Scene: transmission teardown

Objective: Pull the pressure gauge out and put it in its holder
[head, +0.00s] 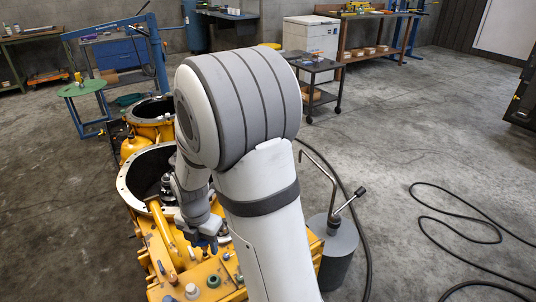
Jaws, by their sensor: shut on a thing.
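My gripper (207,243) is low over the yellow transmission housing (158,240), close to its top face. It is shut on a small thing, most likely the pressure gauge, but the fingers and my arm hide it. I cannot tell whether that thing is still seated in the housing. No gauge dial can be made out. I cannot pick out the gauge's holder in this view.
A round open bore (127,183) lies left of my arm. A green cap (213,281) and a pale cap (192,291) sit at the front. A grey cylinder (340,250) with bent rods stands right. Black hose (450,225) crosses otherwise clear floor.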

